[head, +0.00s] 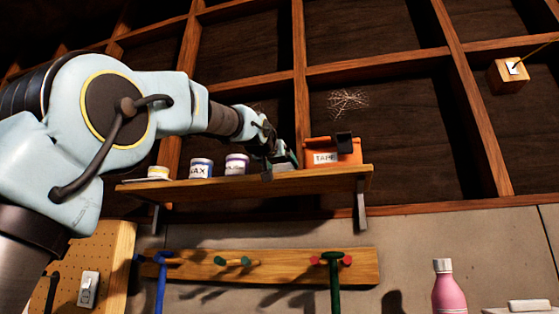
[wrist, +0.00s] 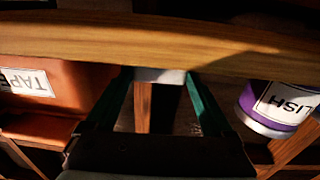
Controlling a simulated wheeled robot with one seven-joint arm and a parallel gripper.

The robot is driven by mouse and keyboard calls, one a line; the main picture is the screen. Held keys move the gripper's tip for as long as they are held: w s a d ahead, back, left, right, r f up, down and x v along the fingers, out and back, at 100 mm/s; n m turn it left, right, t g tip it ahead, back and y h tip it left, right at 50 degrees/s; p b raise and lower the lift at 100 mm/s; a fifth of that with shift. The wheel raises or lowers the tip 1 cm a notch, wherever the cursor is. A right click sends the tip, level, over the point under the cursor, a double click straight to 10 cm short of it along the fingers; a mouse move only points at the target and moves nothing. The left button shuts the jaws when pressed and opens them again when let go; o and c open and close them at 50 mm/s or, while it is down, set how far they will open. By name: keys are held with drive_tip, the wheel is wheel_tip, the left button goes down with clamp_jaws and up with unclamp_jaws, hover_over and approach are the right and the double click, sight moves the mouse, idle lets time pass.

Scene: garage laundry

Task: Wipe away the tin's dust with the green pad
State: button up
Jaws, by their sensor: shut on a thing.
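My gripper (head: 284,158) is over the right half of the wall shelf (head: 200,187), between a purple-and-white tin (head: 237,163) and an orange box labelled TAPE (head: 318,158). In the wrist view, dark green strips flank the gap, and a small pale piece (wrist: 160,76) shows between their far ends. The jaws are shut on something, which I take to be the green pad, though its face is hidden. The purple tin, lettered LISH, shows upside down in the wrist view (wrist: 268,106), apart from the jaws. A WAX tin (head: 200,168) stands left of it. Dust cannot be made out.
A small yellow-and-white item (head: 158,172) sits at the shelf's left end. Below hang tools on a peg rail (head: 200,268). A pink bottle (head: 449,290) stands lower right. A cobweb (head: 347,102) is on the wall above the TAPE box.

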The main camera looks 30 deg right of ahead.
drive_tip(key=shift+p+x, duration=0.55)
drive_tip(key=shift+x, duration=0.7)
drive_tip(key=shift+a+f, duration=0.1)
wheel_tip(320, 180, up, 4)
drive_tip(key=p, duration=0.3)
drive_tip(key=shift+r, duration=1.1)
drive_tip(key=shift+r, duration=1.45)
drive_tip(key=shift+s, duration=0.1)
